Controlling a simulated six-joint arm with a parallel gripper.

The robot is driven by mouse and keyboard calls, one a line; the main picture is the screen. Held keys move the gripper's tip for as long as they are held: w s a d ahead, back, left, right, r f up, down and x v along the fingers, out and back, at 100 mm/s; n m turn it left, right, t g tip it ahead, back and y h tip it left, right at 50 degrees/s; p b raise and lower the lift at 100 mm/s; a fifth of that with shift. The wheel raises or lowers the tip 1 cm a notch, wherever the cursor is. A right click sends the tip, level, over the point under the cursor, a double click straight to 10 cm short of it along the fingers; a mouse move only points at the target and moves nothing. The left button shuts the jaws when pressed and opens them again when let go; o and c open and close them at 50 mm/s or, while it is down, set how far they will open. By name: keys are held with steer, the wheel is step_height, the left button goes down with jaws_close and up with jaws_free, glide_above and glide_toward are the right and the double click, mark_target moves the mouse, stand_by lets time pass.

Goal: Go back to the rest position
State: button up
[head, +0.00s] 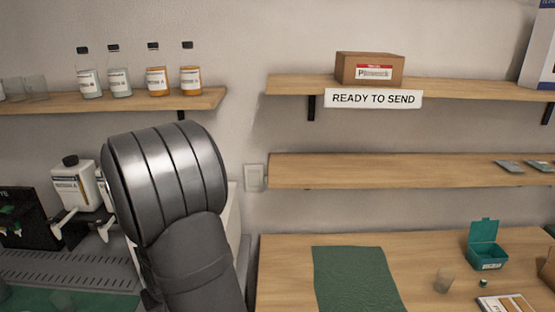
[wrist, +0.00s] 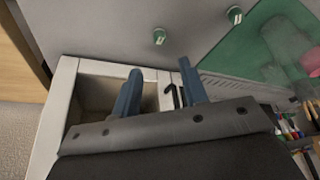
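My gripper (wrist: 160,88) shows in the wrist view with its two blue fingers apart and nothing between them. It is over a pale open-topped box or bin (wrist: 66,92) beside a grey surface. In the head view my arm rises at the lower left and covers part of the bench behind it; the gripper itself is not visible there.
Two small green-and-white parts (wrist: 159,36) lie on the grey surface near a green mat (wrist: 280,45). In the head view, a wooden table (head: 282,280) with a dark green mat (head: 355,280) and a teal box (head: 486,250) stands right. Shelves (head: 360,171) line the wall.

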steer(key=x, duration=1)
steer(key=shift+f, duration=0.25)
step_height(320, 180, up, 4)
steer(key=shift+r, duration=0.2)
steer(key=w+d+r, duration=0.1)
steer(key=d+r, duration=0.6)
steer(key=d, duration=0.5)
steer(key=w+d+m+h, duration=0.1)
steer(key=w+d+m, duration=0.2)
steer(key=d, duration=0.8)
steer(key=w+d+m+h, duration=0.1)
steer(key=w+d+m, duration=0.2)
steer(key=w+d, duration=0.4)
steer(key=d, duration=0.4)
steer(key=shift+d+t, duration=0.3)
steer(key=shift+d, duration=0.05)
